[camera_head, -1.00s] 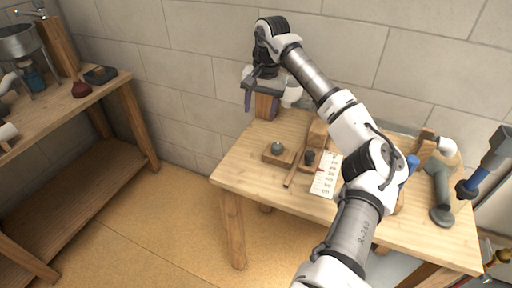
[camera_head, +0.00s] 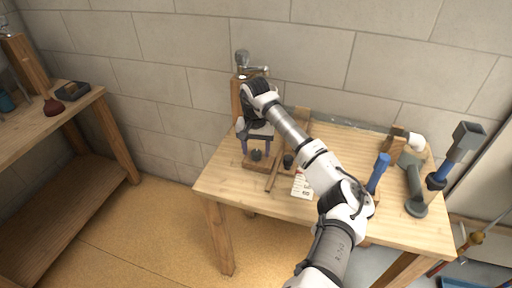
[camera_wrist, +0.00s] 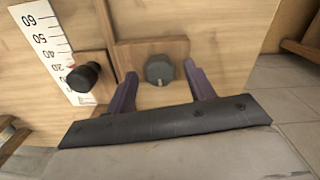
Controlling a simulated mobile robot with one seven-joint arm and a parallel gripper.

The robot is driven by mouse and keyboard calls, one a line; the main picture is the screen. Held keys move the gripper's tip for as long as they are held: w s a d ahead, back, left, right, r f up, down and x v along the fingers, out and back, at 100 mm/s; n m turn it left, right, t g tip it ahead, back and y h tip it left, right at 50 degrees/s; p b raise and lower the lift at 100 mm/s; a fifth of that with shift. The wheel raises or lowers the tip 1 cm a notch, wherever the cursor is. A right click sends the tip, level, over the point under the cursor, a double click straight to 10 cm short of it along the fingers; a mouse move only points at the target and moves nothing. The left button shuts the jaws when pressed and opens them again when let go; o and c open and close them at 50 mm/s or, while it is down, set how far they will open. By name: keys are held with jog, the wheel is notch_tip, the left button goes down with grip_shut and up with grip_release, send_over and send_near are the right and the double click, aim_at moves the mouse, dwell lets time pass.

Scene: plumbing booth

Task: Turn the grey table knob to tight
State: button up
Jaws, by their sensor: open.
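The grey knob (camera_head: 256,155) is a small faceted knob on a wooden block at the left part of the workbench. In the wrist view the grey knob (camera_wrist: 159,71) shows face-on, on its wooden plate. My gripper (camera_head: 257,148) is open and points down over the block. In the wrist view its two purple-grey fingers lie on either side of the knob, with a gap on each side; my gripper (camera_wrist: 160,68) holds nothing. How deep the fingertips reach beside the knob is unclear.
A black knob (camera_wrist: 84,77) stands beside a white number scale (camera_wrist: 50,45) with a red mark; the scale also shows in the head view (camera_head: 302,187). A wooden post with a tap (camera_head: 242,64) rises behind. A blue-handled tool (camera_head: 378,173) and a grey pipe piece (camera_head: 415,190) are at the right.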

jog(key=shift+f, duration=0.3)
jog(key=c, duration=1)
